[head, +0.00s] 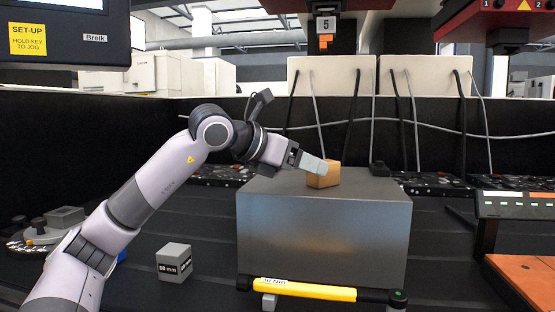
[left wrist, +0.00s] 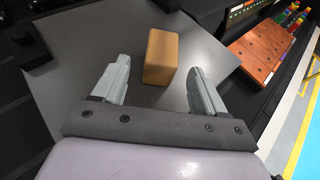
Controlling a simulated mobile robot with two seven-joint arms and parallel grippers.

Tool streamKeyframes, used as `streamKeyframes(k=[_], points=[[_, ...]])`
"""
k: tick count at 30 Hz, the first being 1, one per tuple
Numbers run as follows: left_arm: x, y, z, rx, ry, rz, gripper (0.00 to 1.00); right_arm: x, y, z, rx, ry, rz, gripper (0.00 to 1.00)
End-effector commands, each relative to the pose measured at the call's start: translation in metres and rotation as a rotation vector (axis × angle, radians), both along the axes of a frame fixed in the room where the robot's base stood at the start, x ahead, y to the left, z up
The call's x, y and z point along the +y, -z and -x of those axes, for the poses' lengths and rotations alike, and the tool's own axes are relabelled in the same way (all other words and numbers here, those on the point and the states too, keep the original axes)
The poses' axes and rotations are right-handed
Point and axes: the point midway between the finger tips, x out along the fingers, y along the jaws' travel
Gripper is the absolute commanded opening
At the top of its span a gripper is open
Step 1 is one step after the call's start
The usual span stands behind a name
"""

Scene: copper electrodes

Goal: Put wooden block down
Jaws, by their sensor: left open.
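The wooden block (head: 324,174) is a small tan block standing on top of a grey metal box (head: 323,238) in the head view. In the left wrist view the block (left wrist: 161,56) stands on the grey top, ahead of and between the lines of the two fingers. My left gripper (head: 316,166) reaches in from the left, just beside the block. In the left wrist view my left gripper (left wrist: 160,90) is open with nothing between its fingertips. My right gripper is not in view.
A grey cube marked 50 mm (head: 174,262) sits on the dark table at left. A yellow-handled tool (head: 305,289) lies in front of the metal box. A panel with an orange surface (head: 528,277) stands at right. The box top around the block is mostly clear.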

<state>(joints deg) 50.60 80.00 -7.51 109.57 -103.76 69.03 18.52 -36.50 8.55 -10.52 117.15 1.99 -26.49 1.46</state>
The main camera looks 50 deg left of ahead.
Motion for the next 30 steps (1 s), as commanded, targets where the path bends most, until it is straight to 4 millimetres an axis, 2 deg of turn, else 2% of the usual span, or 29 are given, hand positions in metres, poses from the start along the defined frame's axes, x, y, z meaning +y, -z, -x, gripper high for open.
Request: streamKeyframes(k=[1, 6, 12, 30], points=[[0.001, 0.000, 0.010, 0.001, -0.003, -0.006, 0.72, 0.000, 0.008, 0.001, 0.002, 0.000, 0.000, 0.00], [0.003, -0.012, 0.038, 0.001, -0.003, -0.004, 0.72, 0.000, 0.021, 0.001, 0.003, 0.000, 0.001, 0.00], [0.005, -0.023, 0.061, 0.000, -0.001, -0.001, 0.72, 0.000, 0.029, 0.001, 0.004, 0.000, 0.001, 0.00], [0.005, -0.027, 0.066, 0.001, 0.001, -0.001, 0.72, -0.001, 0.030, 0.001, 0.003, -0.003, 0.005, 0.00]])
